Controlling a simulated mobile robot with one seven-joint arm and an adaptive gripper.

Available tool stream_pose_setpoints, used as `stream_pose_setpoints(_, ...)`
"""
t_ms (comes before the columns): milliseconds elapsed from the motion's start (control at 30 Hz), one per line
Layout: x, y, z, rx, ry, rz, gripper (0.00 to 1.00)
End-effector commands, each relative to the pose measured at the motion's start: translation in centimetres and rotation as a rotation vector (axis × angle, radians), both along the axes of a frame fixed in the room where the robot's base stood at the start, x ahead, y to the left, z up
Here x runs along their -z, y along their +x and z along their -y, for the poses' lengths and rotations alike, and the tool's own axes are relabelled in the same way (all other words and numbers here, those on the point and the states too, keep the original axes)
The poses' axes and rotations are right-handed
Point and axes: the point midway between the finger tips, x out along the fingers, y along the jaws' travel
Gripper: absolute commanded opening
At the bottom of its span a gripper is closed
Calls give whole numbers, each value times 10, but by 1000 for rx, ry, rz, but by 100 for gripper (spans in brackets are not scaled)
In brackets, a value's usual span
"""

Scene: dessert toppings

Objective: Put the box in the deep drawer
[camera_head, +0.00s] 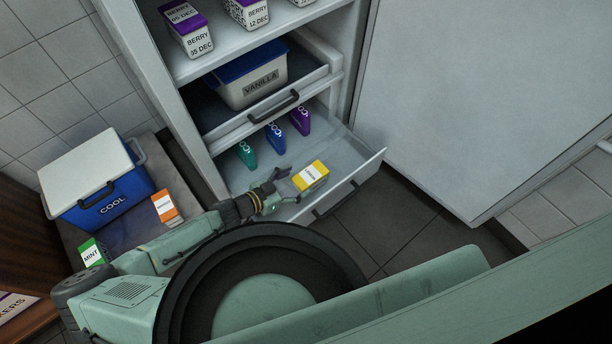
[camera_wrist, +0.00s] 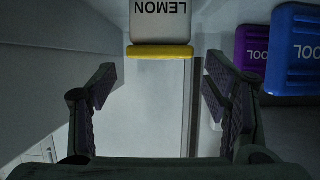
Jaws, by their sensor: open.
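The yellow and white lemon box (camera_head: 311,176) is in the pulled-out lower drawer (camera_head: 362,172) of the freezer, towards its front. In the wrist view the lemon box (camera_wrist: 161,25) is just ahead of my fingertips, its label upside down. I cannot tell whether it rests fully on the drawer floor. My gripper (camera_head: 283,183) reaches over the drawer's left side beside the box. In the wrist view my gripper (camera_wrist: 159,80) is open, with nothing between its fingers.
Teal (camera_head: 246,154), blue (camera_head: 275,137) and purple (camera_head: 300,120) cool packs stand at the drawer's back. Above is a drawer with a vanilla tub (camera_head: 252,80). A blue cooler (camera_head: 105,200), an orange box (camera_head: 166,207) and a mint box (camera_head: 92,252) are at left. The freezer door (camera_head: 470,90) stands open at right.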

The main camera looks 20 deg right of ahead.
Motion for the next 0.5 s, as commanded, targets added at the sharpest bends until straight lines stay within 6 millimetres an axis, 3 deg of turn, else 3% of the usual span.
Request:
stream_pose_setpoints(200,-18,-11,-34,-3,0,0,70)
stream_pose_setpoints(500,-20,-17,-45,1,-1,0,70)
